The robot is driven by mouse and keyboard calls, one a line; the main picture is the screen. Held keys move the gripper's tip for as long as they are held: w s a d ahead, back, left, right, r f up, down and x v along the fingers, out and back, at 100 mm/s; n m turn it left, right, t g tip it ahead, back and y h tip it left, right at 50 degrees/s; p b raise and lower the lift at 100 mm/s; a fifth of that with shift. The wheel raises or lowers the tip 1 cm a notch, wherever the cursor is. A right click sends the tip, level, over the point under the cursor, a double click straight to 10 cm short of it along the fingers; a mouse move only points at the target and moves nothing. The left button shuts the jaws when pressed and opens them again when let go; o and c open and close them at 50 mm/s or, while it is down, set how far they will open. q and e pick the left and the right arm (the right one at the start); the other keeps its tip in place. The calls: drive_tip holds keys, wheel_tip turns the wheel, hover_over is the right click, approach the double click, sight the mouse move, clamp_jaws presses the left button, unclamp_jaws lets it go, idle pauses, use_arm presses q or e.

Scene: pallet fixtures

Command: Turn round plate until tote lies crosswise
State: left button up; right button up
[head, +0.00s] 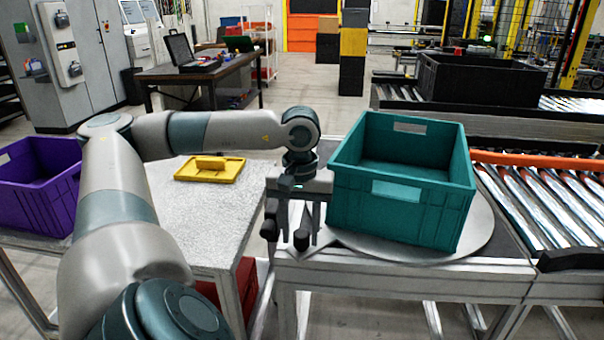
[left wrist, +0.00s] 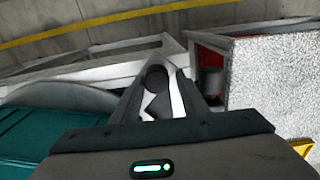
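The teal tote (head: 400,205) stands upright and empty on the grey round plate (head: 482,232), slightly askew to the table edges. Its near wall with a hand slot faces me. My left gripper (head: 287,235) points down just left of the tote, at the plate's left side. Its two fingers are apart. In the left wrist view, a dark round thing (left wrist: 157,78) shows between the fingertips; I cannot tell whether they touch it. The tote also shows at the left of that view (left wrist: 50,135). My right gripper is out of view.
A roller conveyor (head: 545,200) with an orange rail adjoins on the right. A black crate (head: 480,78) sits on a conveyor behind. A speckled table (head: 165,215) with a yellow lidlike piece (head: 210,168) is at left, beside a purple tote (head: 40,190).

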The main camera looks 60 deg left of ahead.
use_arm(q)
drive_tip(key=shift+o, duration=0.2)
drive_tip(key=shift+s+a+f, duration=0.1)
drive_tip(key=shift+a, duration=0.05)
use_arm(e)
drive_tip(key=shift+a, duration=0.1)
use_arm(q)
drive_tip(key=shift+d, duration=0.2)
drive_tip(key=shift+r, duration=0.65)
wheel_tip(320, 180, up, 6)
drive_tip(key=shift+f+p, duration=0.25)
drive_tip(key=shift+p, duration=0.05)
wheel_tip(320, 180, up, 11)
drive_tip(key=p, duration=0.6)
drive_tip(key=shift+a+f, duration=0.15)
drive_tip(key=shift+f, duration=0.05)
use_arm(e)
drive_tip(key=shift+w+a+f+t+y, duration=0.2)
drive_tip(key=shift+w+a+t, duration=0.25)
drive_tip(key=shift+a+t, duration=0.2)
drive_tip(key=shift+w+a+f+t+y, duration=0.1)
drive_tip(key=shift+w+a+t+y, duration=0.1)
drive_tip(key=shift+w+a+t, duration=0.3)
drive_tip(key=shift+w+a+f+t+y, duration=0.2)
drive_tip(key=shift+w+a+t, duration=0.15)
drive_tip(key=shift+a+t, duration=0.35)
